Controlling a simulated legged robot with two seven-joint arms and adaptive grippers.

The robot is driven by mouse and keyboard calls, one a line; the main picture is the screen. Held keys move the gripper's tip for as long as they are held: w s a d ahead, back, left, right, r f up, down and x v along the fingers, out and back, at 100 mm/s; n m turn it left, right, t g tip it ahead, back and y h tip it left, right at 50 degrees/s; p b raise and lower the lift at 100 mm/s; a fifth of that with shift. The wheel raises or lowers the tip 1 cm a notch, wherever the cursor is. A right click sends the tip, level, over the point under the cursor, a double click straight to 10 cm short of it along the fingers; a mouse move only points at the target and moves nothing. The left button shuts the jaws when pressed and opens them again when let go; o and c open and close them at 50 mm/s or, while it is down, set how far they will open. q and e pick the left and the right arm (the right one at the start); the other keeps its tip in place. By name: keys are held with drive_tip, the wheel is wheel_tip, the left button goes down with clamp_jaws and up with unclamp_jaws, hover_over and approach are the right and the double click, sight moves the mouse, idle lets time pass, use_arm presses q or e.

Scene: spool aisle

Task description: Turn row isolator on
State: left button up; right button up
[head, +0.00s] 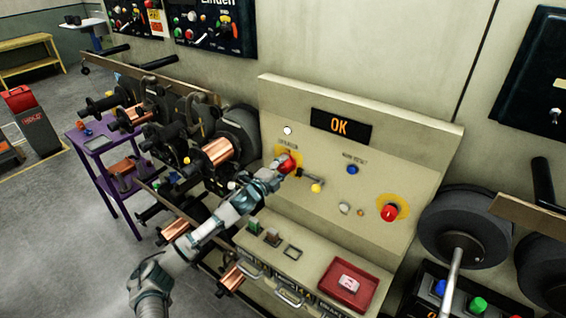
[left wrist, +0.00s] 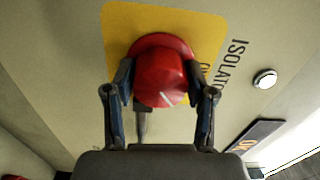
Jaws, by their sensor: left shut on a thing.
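The row isolator is a round red knob (head: 288,162) on a yellow plate, at the left of the cream panel in the head view. In the left wrist view the red knob (left wrist: 160,78) fills the middle, with a short white line on its face pointing to the lower right of the picture. The label "ISOLAT…" (left wrist: 233,65) beside the plate is partly cut off. My left gripper (head: 279,169) is at the knob; in the wrist view its fingers (left wrist: 160,95) stand on either side, shut on it. My right gripper is not in view.
A display reading "OK" (head: 340,127) and a white lamp (head: 288,130) sit above. A yellow-tipped lever (head: 317,188) is close to the right. Another red knob (head: 389,212) on yellow is further right. A red tray (head: 348,286) lies on the ledge below. Spools (head: 217,151) crowd the left.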

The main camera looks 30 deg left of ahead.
use_arm(q)
drive_tip(key=n+p, duration=0.1)
drive_tip(key=n, duration=0.1)
drive_tip(key=n+p, duration=0.1)
drive_tip(key=n, duration=0.1)
drive_tip(key=n+p, duration=0.1)
drive_tip(key=shift+f+n+p, duration=0.25)
drive_tip(key=shift+n+p, duration=0.05)
drive_tip(key=shift+n, duration=0.1)
drive_tip(key=shift+f+n+p, duration=0.2)
drive_tip(key=shift+n+p, duration=1.15)
drive_tip(key=shift+n, duration=0.85)
drive_tip(key=o, duration=1.1)
drive_tip(key=shift+o, duration=0.3)
drive_tip(key=shift+a+r, duration=0.1)
drive_tip(key=shift+r, duration=0.05)
drive_tip(key=shift+s, duration=0.25)
drive_tip(key=s+a, duration=0.1)
drive_tip(key=s, duration=1)
drive_tip(key=shift+s, duration=0.15)
